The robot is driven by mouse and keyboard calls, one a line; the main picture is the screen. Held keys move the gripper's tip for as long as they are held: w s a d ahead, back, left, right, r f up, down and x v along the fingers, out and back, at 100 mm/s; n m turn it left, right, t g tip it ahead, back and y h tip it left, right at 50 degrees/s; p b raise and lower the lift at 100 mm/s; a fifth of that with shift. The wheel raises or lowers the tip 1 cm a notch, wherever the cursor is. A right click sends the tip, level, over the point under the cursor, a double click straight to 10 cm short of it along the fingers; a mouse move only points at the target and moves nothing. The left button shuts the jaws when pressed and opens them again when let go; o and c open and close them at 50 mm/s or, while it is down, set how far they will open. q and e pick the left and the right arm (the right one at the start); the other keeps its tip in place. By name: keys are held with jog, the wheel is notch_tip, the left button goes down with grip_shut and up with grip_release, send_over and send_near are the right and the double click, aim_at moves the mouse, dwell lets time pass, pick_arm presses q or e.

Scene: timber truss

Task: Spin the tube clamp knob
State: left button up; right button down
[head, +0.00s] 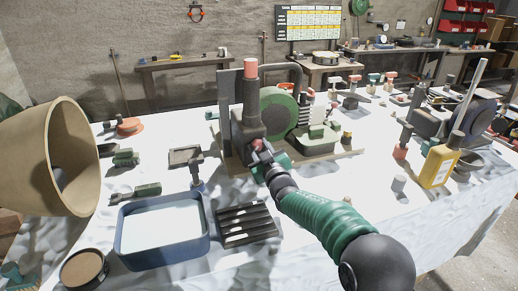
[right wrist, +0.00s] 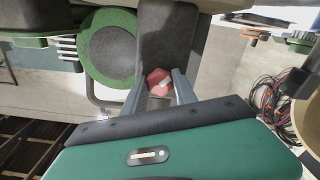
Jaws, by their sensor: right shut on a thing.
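The tube clamp knob is a small red knob (head: 257,144) on the front of a dark upright clamp body (head: 249,108), near the middle of the head view. In the right wrist view the red knob (right wrist: 158,82) sits between two grey fingers, against a dark column (right wrist: 167,40). My right gripper (head: 261,154) reaches up to it from the lower right and is shut on the knob; its fingers (right wrist: 158,90) lie on both sides. The fingers partly hide the knob in the head view. My left gripper is not in view.
A green round wheel (head: 279,112) stands just right of the clamp. A blue tray (head: 163,257) and a black ribbed block (head: 247,222) lie in front. A large tan cone (head: 25,160) stands at left, a yellow bottle (head: 438,167) at right.

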jog(key=c, duration=1.1)
grip_release()
jog(key=shift+f, duration=0.5)
jog(key=shift+c, duration=0.2)
jog(key=shift+o, duration=0.7)
jog(key=shift+r, duration=0.25)
jog(key=v, duration=1.6)
jog(key=shift+s, duration=0.4)
jog(key=shift+d, duration=0.15)
